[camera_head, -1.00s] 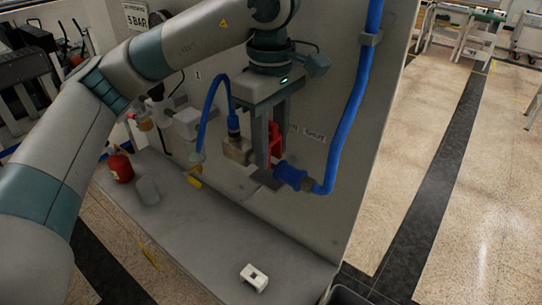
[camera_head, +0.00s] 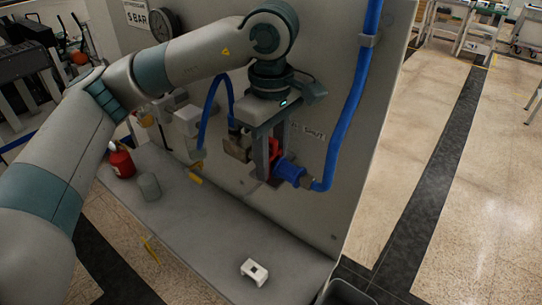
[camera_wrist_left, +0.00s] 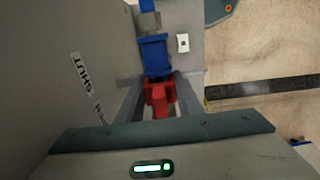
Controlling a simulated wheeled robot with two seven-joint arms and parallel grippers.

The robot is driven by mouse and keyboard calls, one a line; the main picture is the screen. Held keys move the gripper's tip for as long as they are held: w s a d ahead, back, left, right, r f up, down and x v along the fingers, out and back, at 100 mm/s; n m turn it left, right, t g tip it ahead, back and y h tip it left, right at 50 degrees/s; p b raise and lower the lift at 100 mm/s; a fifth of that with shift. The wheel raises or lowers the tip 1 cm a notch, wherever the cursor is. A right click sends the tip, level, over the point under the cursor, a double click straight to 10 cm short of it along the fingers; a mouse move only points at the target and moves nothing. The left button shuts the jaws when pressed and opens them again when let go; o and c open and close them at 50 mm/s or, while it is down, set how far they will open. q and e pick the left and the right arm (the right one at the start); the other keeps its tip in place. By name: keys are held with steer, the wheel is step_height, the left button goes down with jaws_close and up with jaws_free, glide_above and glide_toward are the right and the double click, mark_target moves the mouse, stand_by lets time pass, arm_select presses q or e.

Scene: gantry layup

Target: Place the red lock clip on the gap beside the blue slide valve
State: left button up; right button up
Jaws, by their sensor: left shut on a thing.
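My left gripper (camera_head: 268,168) is at the panel, fingers pointing down, shut on the red lock clip (camera_head: 273,150). The clip also shows between the fingers in the left wrist view (camera_wrist_left: 160,98). The blue slide valve (camera_head: 289,170) is right beside the clip, on the end of the blue hose. In the left wrist view the valve (camera_wrist_left: 154,55) lies just beyond the clip; whether they touch I cannot tell. A metal fitting (camera_head: 238,145) stands on the clip's other side. The gap itself is hidden behind the fingers and clip. My right gripper is not in view.
The upright grey panel (camera_head: 320,100) is close behind the gripper, with a blue hose (camera_head: 350,120) running down it. The shelf below holds a white block (camera_head: 254,271), a grey cylinder (camera_head: 149,187) and a red canister (camera_head: 121,161). Its middle is clear.

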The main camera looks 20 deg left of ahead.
arm_select(q)
steer(key=shift+f, duration=0.15)
steer(key=o, duration=1)
steer(key=shift+o, duration=0.2)
steer(key=shift+r, duration=0.3)
steer(key=shift+w+r, duration=0.1)
steer(key=shift+r, duration=0.1)
step_height(320, 180, up, 10)
steer(key=b, duration=0.3)
steer(key=shift+f, duration=0.2)
steer(key=shift+r, duration=0.85)
